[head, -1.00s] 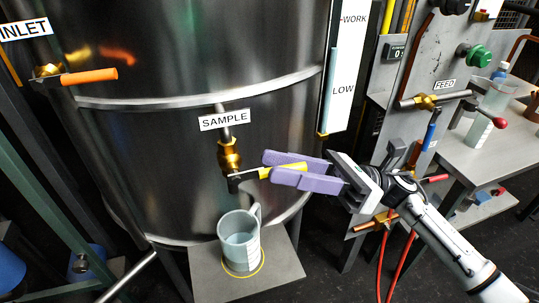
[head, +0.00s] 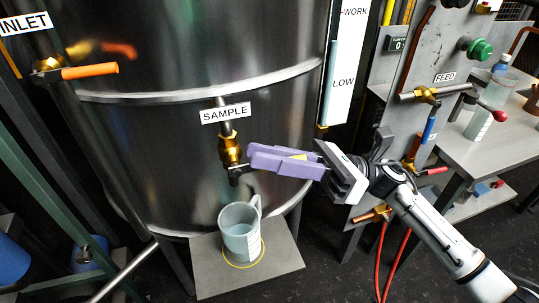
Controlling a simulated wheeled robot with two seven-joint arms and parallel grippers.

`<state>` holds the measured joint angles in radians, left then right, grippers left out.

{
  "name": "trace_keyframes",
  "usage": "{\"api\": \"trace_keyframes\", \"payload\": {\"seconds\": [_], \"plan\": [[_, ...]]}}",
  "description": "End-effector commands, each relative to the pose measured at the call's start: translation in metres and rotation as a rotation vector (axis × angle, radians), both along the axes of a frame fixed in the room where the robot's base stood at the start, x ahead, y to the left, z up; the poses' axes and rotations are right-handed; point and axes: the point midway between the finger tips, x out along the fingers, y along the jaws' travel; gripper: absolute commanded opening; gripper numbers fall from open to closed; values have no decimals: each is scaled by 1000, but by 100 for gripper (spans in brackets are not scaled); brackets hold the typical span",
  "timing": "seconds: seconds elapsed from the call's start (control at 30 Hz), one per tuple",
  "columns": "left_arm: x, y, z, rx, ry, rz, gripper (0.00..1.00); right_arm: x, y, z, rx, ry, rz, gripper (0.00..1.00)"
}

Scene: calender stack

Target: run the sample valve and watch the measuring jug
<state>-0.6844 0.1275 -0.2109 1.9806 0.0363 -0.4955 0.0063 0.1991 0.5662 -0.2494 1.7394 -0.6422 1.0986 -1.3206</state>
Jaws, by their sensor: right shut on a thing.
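The brass sample valve (head: 229,147) sits on the tank under the SAMPLE label (head: 224,113). My right gripper (head: 268,160) is shut on the valve's yellow handle (head: 299,156), which is mostly hidden between the purple fingers. The handle points right from the valve. The measuring jug (head: 238,232), translucent and grey with a white scale strip, stands upright below the valve spout. No stream shows between spout and jug, and I cannot read the level inside it. My left gripper is not in view.
The jug stands on a grey shelf (head: 286,256) with a yellow ring. The INLET valve's orange handle (head: 90,72) is at upper left. At right are the FEED valve (head: 428,95), a green button (head: 480,53) and a bench (head: 490,150) with another jug. Red hoses (head: 383,262) hang below.

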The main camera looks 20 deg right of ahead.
Motion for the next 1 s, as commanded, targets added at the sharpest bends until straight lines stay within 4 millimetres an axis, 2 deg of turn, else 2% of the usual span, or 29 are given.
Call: {"api": "trace_keyframes", "payload": {"seconds": [0.3, 0.4, 0.8, 0.83, 0.9, 1.0], "plan": [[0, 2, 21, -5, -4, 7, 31, -1, 7, 22, -326, -18, 2, 0], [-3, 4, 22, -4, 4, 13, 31, -1, 10, 24, -413, -19, 1, 0], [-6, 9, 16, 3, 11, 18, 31, -1, 11, 21, -457, -15, 0, 0], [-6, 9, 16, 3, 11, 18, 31, -1, 11, 21, -457, -15, 0, 18], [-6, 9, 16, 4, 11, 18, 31, -1, 11, 21, -456, -15, 0, 30], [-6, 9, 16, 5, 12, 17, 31, -1, 11, 21, -456, -15, 0, 32]]}}
